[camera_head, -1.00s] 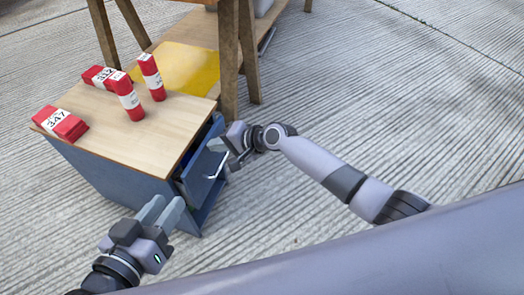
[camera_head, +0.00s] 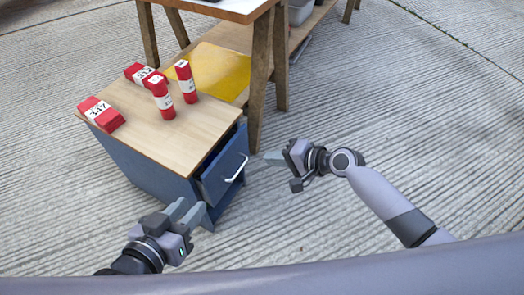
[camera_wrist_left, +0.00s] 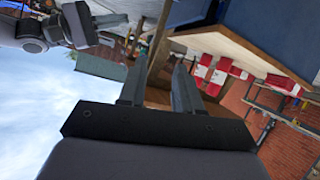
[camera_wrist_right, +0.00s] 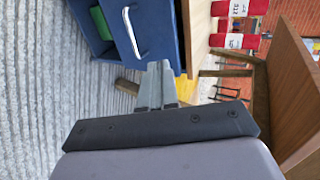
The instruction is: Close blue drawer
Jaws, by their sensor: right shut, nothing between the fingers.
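The blue drawer (camera_head: 222,172) is in the upper front of a blue cabinet (camera_head: 150,170) with a wooden top. It stands partly open, with a dark gap behind its front and a silver handle (camera_head: 237,168). My left gripper (camera_head: 190,210) is open and empty, in front of the cabinet's lower front corner in the picture; contact cannot be told.
Several red packs with white labels, one marked 347 (camera_head: 101,114), sit on the cabinet top (camera_head: 185,135). A wooden trestle table (camera_head: 262,75) with a yellow sheet (camera_head: 215,72) on its shelf stands behind. The concrete floor at right is clear.

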